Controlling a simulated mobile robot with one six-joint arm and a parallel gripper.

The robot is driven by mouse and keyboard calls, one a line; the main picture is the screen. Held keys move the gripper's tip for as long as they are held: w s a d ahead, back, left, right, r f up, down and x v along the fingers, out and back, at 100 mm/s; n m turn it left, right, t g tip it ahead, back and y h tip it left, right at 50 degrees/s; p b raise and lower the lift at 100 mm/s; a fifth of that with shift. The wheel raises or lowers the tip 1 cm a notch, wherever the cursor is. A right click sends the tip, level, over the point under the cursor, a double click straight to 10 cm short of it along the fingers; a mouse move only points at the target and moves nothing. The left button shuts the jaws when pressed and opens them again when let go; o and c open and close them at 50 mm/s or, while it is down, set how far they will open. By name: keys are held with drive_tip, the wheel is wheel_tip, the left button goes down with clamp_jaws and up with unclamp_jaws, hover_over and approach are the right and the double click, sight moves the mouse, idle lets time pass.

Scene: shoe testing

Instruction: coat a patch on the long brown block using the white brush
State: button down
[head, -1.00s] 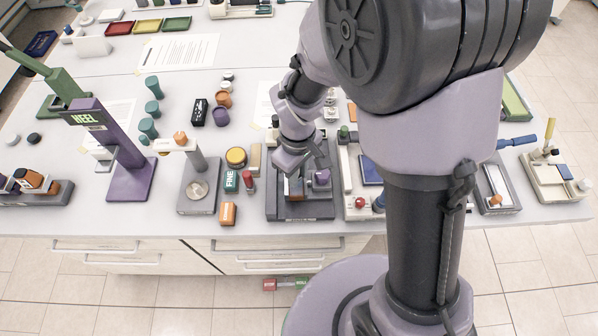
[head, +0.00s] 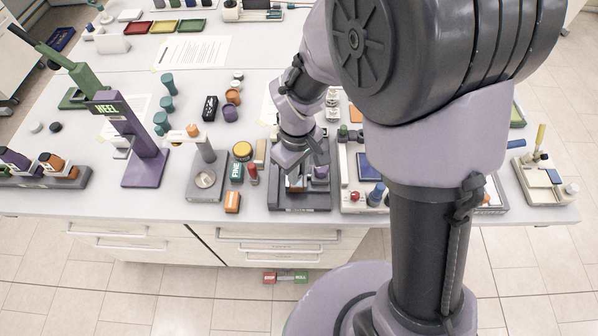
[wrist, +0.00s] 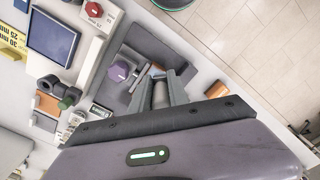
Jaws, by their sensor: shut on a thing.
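My gripper (head: 297,172) points down over a dark grey flat fixture (head: 304,203) near the bench's front edge. In the wrist view its two fingers (wrist: 160,93) are closed on a small pale grey piece, mostly hidden between them. I cannot tell whether this is the white brush. A purple knob (head: 320,172) stands on the fixture beside the gripper; it also shows in the wrist view (wrist: 119,71). No white brush is clearly recognisable.
An orange block (head: 232,202) and a dark green FINE block (head: 236,172) lie left of the fixture. A white tray with a blue pad (head: 369,166) stands close on the right. A tray with an upright yellow handle (head: 540,137) is at far right.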

drive_tip(key=shift+r+p, duration=1.05)
drive_tip(key=shift+r, duration=0.55)
